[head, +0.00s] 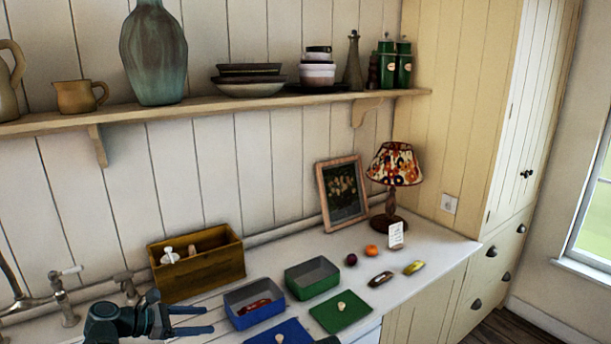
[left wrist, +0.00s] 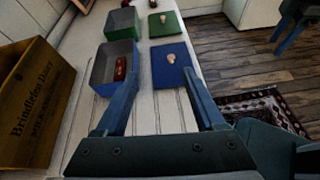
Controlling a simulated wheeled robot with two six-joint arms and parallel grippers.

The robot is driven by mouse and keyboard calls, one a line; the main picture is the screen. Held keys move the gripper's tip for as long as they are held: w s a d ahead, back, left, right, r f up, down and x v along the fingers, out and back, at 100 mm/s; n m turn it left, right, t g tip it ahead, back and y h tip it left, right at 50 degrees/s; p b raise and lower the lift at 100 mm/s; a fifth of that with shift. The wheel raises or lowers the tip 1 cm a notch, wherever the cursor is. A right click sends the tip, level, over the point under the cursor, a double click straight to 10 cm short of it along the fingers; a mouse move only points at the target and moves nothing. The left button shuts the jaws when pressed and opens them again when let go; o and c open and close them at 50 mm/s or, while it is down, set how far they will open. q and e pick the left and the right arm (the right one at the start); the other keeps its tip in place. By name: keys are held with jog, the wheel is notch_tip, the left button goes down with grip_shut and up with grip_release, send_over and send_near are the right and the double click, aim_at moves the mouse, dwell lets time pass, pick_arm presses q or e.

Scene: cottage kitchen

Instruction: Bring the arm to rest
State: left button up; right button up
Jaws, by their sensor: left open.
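My left gripper (head: 208,320) is open and empty at the counter's left front, left of the blue box (head: 254,303). In the left wrist view its fingers (left wrist: 160,85) spread apart with the blue box and its lid beyond them. A dark red item (head: 254,306) lies in the blue box. A dark blue forked part (left wrist: 296,16) at the top right of the left wrist view may be my right gripper; its jaws cannot be made out.
A green box (head: 312,279), green lid (head: 340,311) and blue lid (head: 281,333) lie on the counter. A wooden crate (head: 196,268) stands behind my left gripper, near the tap (head: 64,301). A lamp (head: 393,171) and picture frame (head: 342,194) stand at the back right.

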pick_arm(q)
jog(key=s+d+f+m+g+y+b, duration=0.3)
jog(key=s+d+f+m+y, duration=0.3)
jog(key=m, duration=0.7)
jog(key=s+d+f+m+g+y+b, duration=0.4)
jog(key=s+d+f+m+y+b, duration=0.2)
jog(key=s+d+f+m, duration=0.5)
jog(key=d+f+m, duration=0.3)
jog(key=f, duration=0.2)
jog(key=shift+s+d+f+m, duration=0.15)
jog(key=shift+s+d+m, duration=0.05)
jog(key=shift+d+m, duration=0.15)
